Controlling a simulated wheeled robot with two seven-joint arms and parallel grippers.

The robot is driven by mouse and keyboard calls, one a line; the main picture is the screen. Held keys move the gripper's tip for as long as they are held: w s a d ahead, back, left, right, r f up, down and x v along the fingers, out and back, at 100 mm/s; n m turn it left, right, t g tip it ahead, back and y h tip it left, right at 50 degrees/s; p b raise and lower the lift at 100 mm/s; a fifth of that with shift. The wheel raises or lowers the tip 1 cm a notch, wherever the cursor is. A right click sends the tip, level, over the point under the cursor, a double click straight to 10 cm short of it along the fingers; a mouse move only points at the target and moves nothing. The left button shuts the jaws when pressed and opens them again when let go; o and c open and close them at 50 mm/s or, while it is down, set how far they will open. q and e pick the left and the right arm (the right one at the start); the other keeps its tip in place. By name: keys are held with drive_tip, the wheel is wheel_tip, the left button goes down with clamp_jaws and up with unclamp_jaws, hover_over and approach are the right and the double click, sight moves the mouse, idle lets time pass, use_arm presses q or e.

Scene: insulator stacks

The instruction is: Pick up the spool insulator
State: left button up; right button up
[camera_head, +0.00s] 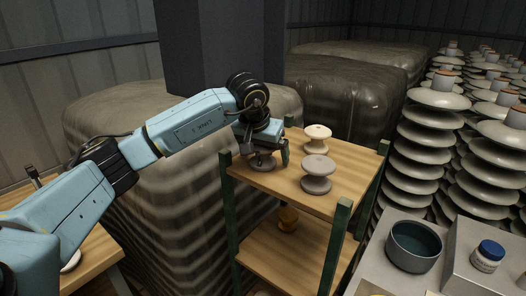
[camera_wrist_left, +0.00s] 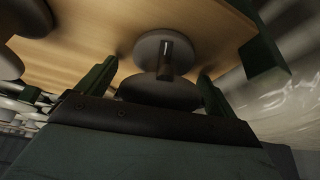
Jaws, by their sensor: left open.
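A grey spool insulator (camera_head: 262,164) stands near the left edge of the wooden shelf top. My left gripper (camera_head: 264,150) is right over it and hides its upper part. In the left wrist view the spool (camera_wrist_left: 160,92) shows between two open green fingers (camera_wrist_left: 153,90), one to each side; I cannot tell whether they touch it. Another grey spool (camera_head: 317,174) and a cream spool (camera_head: 318,138) stand upright on the same shelf top, to the right of the gripper. My right gripper is not in view.
The shelf top (camera_head: 272,181) has green corner posts (camera_head: 336,240) rising above it. A yellow-brown object (camera_head: 288,218) lies on the lower shelf. A dark bowl (camera_head: 414,246) and a blue-capped jar (camera_head: 488,256) stand at the right. Tall insulator stacks (camera_head: 425,140) fill the back right.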

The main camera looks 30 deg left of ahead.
use_arm(q)
drive_tip(key=shift+r, duration=0.1)
drive_tip(key=c, duration=1.3)
wheel_tip(320, 180, up, 10)
drive_tip(key=shift+b, duration=0.5)
drive_tip(key=shift+c, duration=0.2)
